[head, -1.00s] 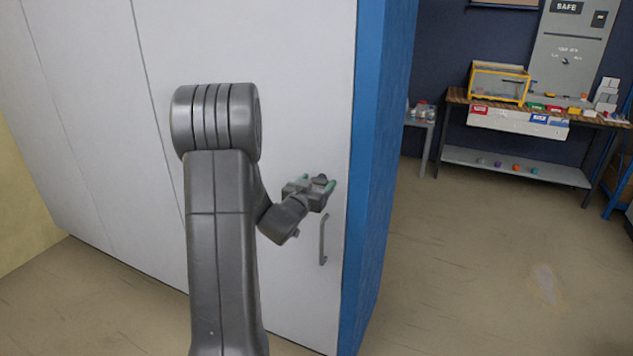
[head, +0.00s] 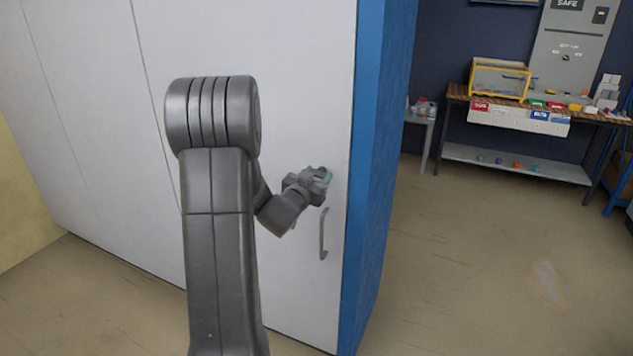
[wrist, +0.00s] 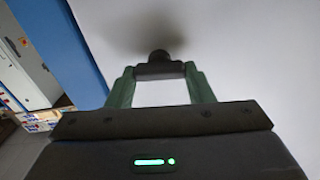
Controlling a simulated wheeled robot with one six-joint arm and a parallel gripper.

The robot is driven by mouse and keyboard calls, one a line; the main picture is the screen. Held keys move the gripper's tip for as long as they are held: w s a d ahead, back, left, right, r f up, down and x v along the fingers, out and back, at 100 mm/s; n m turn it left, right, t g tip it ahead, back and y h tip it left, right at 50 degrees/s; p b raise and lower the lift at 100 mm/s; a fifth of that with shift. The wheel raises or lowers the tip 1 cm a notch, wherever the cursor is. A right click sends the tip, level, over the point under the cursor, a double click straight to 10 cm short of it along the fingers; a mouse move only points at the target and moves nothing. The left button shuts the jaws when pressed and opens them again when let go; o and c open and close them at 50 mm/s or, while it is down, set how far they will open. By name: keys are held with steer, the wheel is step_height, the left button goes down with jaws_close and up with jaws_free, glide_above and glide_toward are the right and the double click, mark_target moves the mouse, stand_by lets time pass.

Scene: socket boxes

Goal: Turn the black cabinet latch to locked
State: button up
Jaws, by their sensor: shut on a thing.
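The black latch (wrist: 158,68) shows in the wrist view as a dark bar with a round hub, set on the white cabinet door (head: 270,60). Its bar lies crosswise between the green fingertips of my gripper (wrist: 160,73), which is shut on it. In the head view my gripper (head: 321,175) is at the door's right edge, just above the door handle. The latch is mostly hidden there by the gripper, and I cannot read its exact angle against the door.
A grey vertical handle (head: 323,234) sits just below my gripper. The cabinet's blue side (head: 378,150) is close on the right. Open floor (head: 470,260) lies right of the cabinet. A workbench (head: 520,165) with a yellow-framed box (head: 499,79) stands at the back.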

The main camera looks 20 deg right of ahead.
steer(key=shift+o, duration=0.2)
steer(key=m+b, duration=0.1)
steer(key=b, duration=0.1)
steer(key=m+b, duration=0.2)
steer(key=shift+s+f+b, duration=0.1)
steer(key=shift+f+b, duration=0.25)
steer(key=shift+b, duration=0.05)
steer(key=m+b, duration=0.5)
steer(key=shift+d, duration=0.1)
steer(key=shift+c, duration=0.2)
steer(key=m+b, duration=0.3)
steer(key=m, duration=0.1)
steer(key=shift+s+b, duration=0.1)
steer(key=shift+b, duration=0.2)
steer(key=m+b, duration=0.2)
steer(key=m, duration=0.2)
steer(key=shift+r+b, duration=0.1)
steer(key=shift+b, duration=0.2)
steer(key=shift+m, duration=0.5)
steer(key=o, duration=1)
steer(key=v, duration=1.3)
steer(key=shift+s+a, duration=0.25)
steer(key=shift+a, duration=0.1)
